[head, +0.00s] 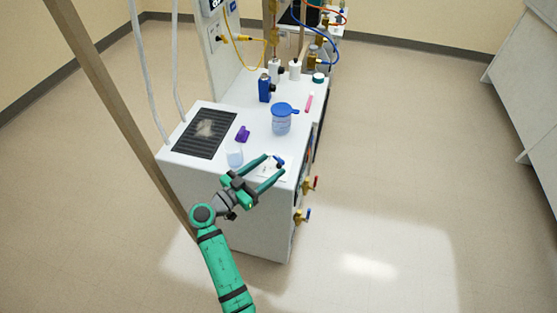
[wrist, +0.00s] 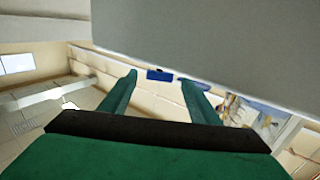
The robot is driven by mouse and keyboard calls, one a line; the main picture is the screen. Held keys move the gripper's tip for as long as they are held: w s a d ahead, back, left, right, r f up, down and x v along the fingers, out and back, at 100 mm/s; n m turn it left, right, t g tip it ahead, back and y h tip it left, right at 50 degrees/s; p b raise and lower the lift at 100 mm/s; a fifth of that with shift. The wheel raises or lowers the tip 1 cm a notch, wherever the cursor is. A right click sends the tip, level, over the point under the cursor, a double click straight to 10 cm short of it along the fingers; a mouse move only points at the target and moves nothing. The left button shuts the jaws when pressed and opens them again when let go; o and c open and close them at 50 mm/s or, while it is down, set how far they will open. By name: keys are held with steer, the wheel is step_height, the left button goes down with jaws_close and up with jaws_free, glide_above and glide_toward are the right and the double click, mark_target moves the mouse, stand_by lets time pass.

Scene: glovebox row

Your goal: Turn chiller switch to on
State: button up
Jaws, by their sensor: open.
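The white cabinet (head: 215,195) with a black grille (head: 205,131) on top stands in front of me; it may be the chiller. A small blue lever-like part (head: 279,160) with a white plate (head: 268,172) beneath shows on its top near the front right edge. It may be the switch; its on or off marking is too small to read. My gripper (head: 274,163) is open, its two green fingers over that corner, apparently either side of the blue part. In the wrist view my fingers (wrist: 157,78) are apart, with a small blue shape (wrist: 160,75) beyond them.
On the cabinet stand a clear beaker (head: 234,156), a purple piece (head: 242,134), a blue-lidded jar (head: 281,121), a blue bottle (head: 264,88) and a pink pen-like item (head: 309,102). A red-handled valve (head: 312,183) and a blue-handled valve (head: 304,215) stick out at right. The right floor is clear.

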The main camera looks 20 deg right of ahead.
steer(key=shift+v, duration=1.25)
steer(key=shift+d, duration=0.1)
